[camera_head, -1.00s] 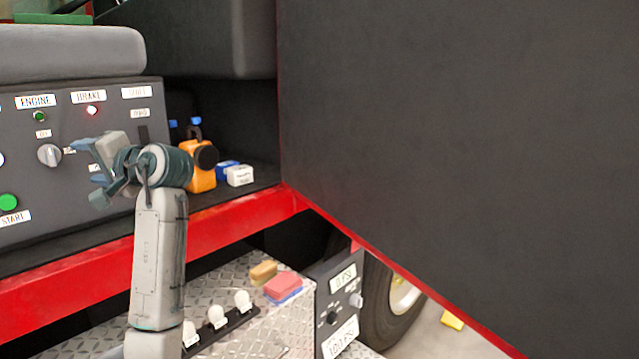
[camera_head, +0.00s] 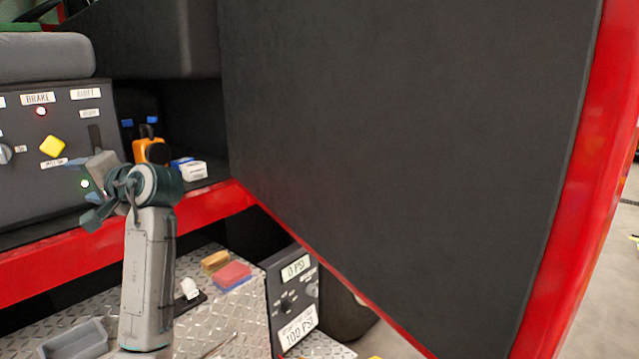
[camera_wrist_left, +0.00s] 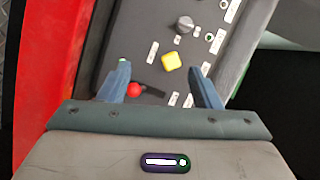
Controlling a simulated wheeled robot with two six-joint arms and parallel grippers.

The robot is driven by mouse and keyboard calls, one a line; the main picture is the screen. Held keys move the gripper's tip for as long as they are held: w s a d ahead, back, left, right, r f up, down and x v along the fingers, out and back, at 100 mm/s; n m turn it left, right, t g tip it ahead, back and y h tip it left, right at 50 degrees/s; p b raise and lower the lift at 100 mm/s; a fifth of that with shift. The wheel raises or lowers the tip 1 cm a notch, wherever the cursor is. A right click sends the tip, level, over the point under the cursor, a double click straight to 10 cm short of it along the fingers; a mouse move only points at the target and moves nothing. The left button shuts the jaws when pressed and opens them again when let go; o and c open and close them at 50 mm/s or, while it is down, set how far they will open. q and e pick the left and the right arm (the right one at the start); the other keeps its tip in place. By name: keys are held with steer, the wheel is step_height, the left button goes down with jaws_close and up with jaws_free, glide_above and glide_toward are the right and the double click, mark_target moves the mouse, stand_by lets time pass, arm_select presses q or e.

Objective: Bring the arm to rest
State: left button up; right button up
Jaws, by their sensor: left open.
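My left arm rises from the bottom in the head view, and its gripper (camera_head: 84,188) is in front of the dark control panel (camera_head: 52,118). In the left wrist view the two blue fingers of this gripper (camera_wrist_left: 164,80) are spread apart with nothing held between them. A yellow knob (camera_head: 52,147) and a red light (camera_head: 41,111) are on the panel. The yellow knob (camera_wrist_left: 170,61) and a red knob (camera_wrist_left: 134,89) show beyond the fingers in the wrist view. My right gripper is in neither view.
A large dark door panel (camera_head: 400,150) fills the middle and right. An orange lantern (camera_head: 150,150) and a white box (camera_head: 193,171) sit on the shelf. Below are a red-and-blue sponge (camera_head: 232,276), a grey tray (camera_head: 80,340) and a pressure box (camera_head: 297,300) on the tread-plate step.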

arm_select(q)
steer(key=s+d+f+m+t+h, duration=0.1)
steer(key=s+d+f+h, duration=0.15)
steer(key=f, duration=0.85)
steer(key=s+d+f+h, duration=0.2)
steer(key=s+f, duration=0.2)
steer(key=f, duration=0.8)
steer(key=s+d+f+m+t+h, duration=0.1)
steer(key=s+d+f+h, duration=0.15)
steer(key=f, duration=0.85)
steer(key=s+d+f+n+g+h, duration=0.1)
steer(key=s+d+f+h, duration=0.3)
steer(key=s, duration=0.6)
steer(key=s+d+f+g+h, duration=0.1)
steer(key=s+d+f+g, duration=0.15)
steer(key=s+f, duration=0.5)
steer(key=s+d+f+n+g+h, duration=0.1)
steer(key=s+d+f+h, duration=0.25)
steer(key=s, duration=0.85)
step_height(320, 180, down, 31)
steer(key=a, duration=0.2)
steer(key=s+a+f+g, duration=0.1)
steer(key=s+f+g, duration=0.1)
steer(key=s+f, duration=1.5)
steer(key=shift+s+f, duration=0.25)
steer(key=shift+f, duration=0.65)
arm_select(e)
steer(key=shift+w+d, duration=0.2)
